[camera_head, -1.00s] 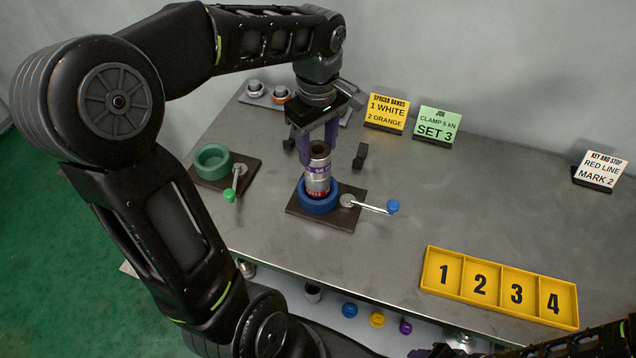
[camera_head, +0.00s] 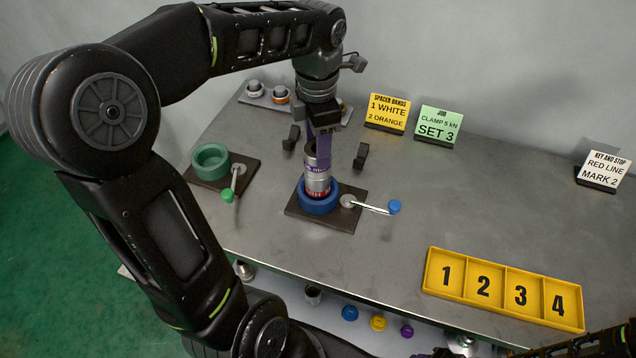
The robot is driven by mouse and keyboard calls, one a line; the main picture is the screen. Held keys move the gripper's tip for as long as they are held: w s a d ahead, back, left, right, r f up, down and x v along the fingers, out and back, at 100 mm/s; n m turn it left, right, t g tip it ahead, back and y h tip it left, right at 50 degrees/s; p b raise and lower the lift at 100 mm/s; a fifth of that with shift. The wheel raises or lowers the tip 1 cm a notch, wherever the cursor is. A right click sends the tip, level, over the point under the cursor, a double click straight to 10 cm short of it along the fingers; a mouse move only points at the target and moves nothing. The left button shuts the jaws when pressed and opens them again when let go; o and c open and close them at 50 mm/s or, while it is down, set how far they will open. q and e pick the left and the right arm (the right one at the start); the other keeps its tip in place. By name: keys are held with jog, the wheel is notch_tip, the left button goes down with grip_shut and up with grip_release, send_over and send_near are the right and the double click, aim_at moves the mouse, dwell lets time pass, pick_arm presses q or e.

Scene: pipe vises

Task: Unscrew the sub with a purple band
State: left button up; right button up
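The sub with a purple band (camera_head: 317,176) is a silver cylinder with a red line low down. It stands upright in the blue vise (camera_head: 319,206), which has a blue-knobbed handle (camera_head: 394,207) reaching right. Of my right arm, only dark parts show along the bottom right edge. Its fingers cannot be made out.
A green vise (camera_head: 211,158) with a green-knobbed handle (camera_head: 228,195) stands to the left. A yellow numbered tray (camera_head: 501,290) lies front right. Signs stand behind, including a green one (camera_head: 438,124). Coloured caps (camera_head: 378,323) sit below the front edge. The middle right is bare.

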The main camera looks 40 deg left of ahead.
pick_arm(q)
jog(key=o, duration=0.3)
jog(key=m, duration=0.4)
jog(key=shift+r+p, duration=0.1)
jog(key=shift+p, duration=0.25)
jog(key=m, duration=0.3)
jog(key=shift+m, duration=0.4)
jog(key=m+p, duration=0.1)
jog(key=m, duration=0.2)
jog(key=shift+m, duration=0.3)
jog(key=m, duration=0.3)
